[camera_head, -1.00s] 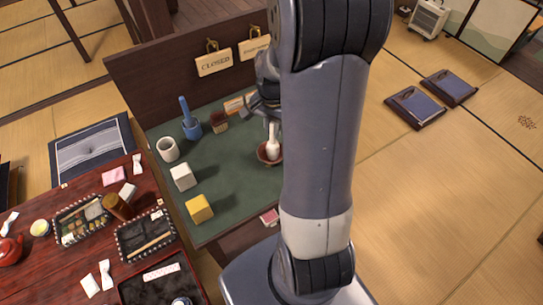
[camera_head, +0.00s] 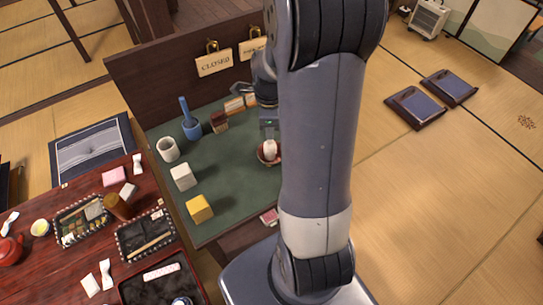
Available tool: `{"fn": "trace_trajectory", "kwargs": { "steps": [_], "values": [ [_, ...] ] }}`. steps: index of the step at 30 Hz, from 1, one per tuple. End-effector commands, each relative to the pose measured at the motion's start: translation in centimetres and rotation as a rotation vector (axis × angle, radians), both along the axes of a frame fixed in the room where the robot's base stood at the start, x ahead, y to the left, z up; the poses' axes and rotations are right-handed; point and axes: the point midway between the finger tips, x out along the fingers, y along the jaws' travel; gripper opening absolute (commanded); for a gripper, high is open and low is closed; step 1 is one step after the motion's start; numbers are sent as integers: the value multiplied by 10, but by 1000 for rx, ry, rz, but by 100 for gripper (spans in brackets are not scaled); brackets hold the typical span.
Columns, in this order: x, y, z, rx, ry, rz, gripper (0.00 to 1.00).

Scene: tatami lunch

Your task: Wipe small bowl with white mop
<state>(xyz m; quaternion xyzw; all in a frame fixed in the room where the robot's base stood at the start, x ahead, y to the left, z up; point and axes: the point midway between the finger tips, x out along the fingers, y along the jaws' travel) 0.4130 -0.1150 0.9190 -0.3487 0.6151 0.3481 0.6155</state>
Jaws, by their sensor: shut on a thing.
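A small reddish-brown bowl (camera_head: 261,157) sits on the green counter (camera_head: 228,170), partly hidden behind my arm. The white mop's head (camera_head: 269,150) is in the bowl, roughly upright. My gripper (camera_head: 269,130) is just above the bowl, shut on the mop, pointing down. Its fingers and the mop's handle are small and partly hidden, and I cannot tell whether the mop head touches the bowl's inside.
A dark panel with a CLOSED sign (camera_head: 214,63) rises behind.

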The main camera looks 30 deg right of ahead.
Motion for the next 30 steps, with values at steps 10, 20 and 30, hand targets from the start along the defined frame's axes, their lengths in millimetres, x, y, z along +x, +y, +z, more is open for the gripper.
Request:
{"fn": "trace_trajectory", "kwargs": {
  "steps": [10, 20, 30],
  "values": [
    [0, 1, -1, 1, 2, -28, 0],
    [-2, 0, 0, 1, 2, 201, 0],
    [-5, -1, 0, 0, 2, 588, 0]
  ]
}}
